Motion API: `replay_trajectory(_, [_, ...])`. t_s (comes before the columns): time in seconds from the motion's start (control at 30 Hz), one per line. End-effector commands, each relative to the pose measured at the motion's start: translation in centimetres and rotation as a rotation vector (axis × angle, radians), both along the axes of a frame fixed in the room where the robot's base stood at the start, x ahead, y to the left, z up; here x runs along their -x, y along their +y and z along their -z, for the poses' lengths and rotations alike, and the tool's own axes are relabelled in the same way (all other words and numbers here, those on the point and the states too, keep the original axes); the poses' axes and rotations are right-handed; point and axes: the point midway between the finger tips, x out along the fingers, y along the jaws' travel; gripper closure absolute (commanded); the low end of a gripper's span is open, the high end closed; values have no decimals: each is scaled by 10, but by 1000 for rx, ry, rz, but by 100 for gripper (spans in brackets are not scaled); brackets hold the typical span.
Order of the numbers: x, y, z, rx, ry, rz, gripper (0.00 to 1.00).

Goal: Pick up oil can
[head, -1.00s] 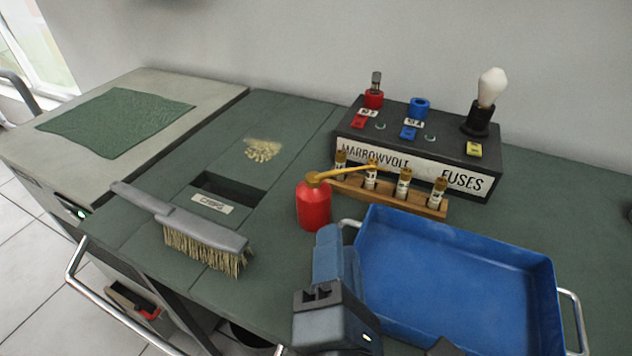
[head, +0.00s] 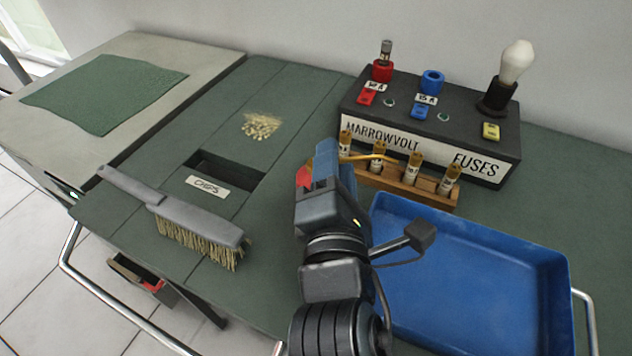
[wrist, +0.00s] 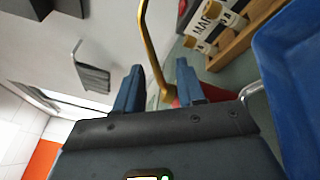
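The oil can has a red body (head: 303,176) and a thin brass spout (head: 372,157). In the head view it stands on the green bench, mostly hidden behind my gripper (head: 325,152). In the wrist view the two blue fingers of my gripper (wrist: 158,68) are spread apart. The brass spout (wrist: 150,50) rises between them, and part of the red body (wrist: 214,95) shows beyond the right finger. Whether the fingers touch the can cannot be told.
A blue tray (head: 402,310) lies right of my arm. Behind the can are a wooden fuse rack (head: 432,191) and the fuse tester box (head: 415,140). A brush (head: 190,218) lies to the left, near the chips slot (head: 232,176) and a pile of chips (head: 261,126).

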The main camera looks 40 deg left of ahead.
Motion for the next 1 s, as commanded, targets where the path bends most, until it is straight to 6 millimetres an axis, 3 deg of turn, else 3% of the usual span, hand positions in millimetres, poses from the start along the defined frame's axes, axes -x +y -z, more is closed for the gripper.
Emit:
replay_trajectory(0.37, [-11, 8, 0, -1, 1, 0, 61])
replay_trajectory(0.77, [-11, 8, 0, 1, 1, 1, 98])
replay_trajectory(1.0, [-11, 8, 1, 1, 1, 1, 100])
